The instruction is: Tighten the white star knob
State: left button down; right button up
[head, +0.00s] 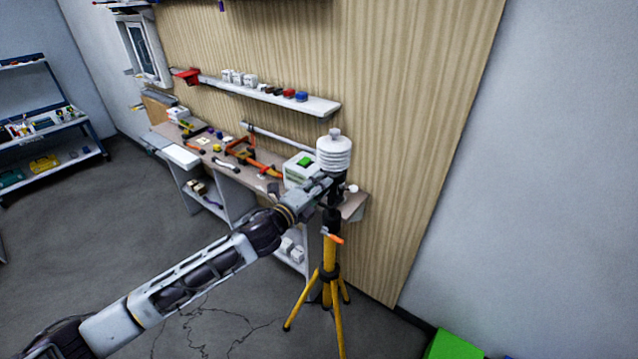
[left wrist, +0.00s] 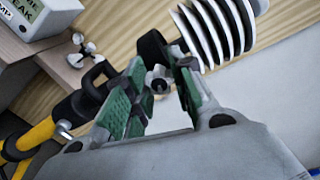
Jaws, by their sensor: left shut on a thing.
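The white star knob (left wrist: 158,80) shows in the left wrist view between the green-padded fingers of my left gripper (left wrist: 158,70). The fingers are shut on it, and they partly cover it. In the head view my left gripper (head: 325,187) is at the upper part of the yellow tripod (head: 329,258), just below the white stacked-plate sensor (head: 334,154). The knob's grip is hidden there. The sensor stands upright on the tripod, and its white plates (left wrist: 215,25) fill the top right of the wrist view. My right gripper is not in view.
Behind the tripod is a workbench (head: 356,206) with a white box with a green top (head: 300,168) and several tools. Another small lobed white piece (left wrist: 82,50) shows by the bench edge. A wall shelf (head: 318,105) hangs above. A green object (head: 452,346) is at the bottom.

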pick_arm(q)
jog(key=shift+f+m, duration=0.1)
jog(key=shift+m, duration=0.4)
jog(key=c, duration=1.2)
grip_release()
jog(key=shift+o, duration=0.2)
jog(key=shift+n, duration=0.3)
